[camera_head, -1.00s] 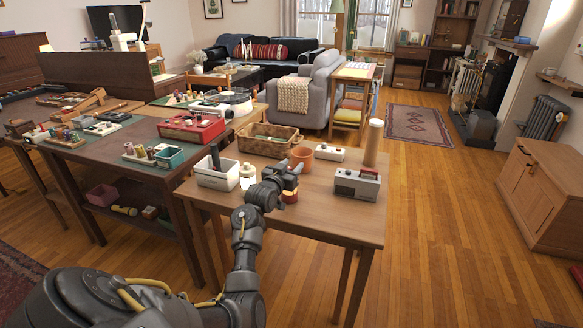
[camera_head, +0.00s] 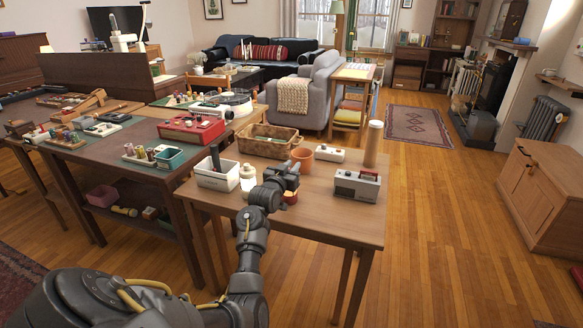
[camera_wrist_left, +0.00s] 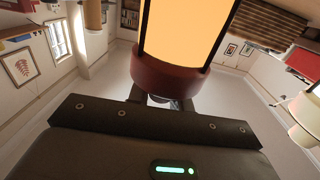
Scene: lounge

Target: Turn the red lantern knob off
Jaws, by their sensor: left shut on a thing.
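The red lantern (camera_head: 291,198) stands on the small wooden table (camera_head: 340,212), mostly hidden behind my left gripper (camera_head: 288,176) in the head view. In the left wrist view the lantern's red base (camera_wrist_left: 170,78) is close ahead, and its glass (camera_wrist_left: 182,30) glows yellow-orange. My left gripper's fingers (camera_wrist_left: 160,98) are shut on a small part low on the lantern's front, the lantern knob; the knob itself is mostly hidden. My right gripper is not in view.
A cream lantern (camera_head: 248,176) and a white bin (camera_head: 217,176) stand left of the gripper. A terracotta pot (camera_head: 302,157) and wicker basket (camera_head: 268,142) are behind. A grey radio (camera_head: 357,185) stands right. The table's front right is clear.

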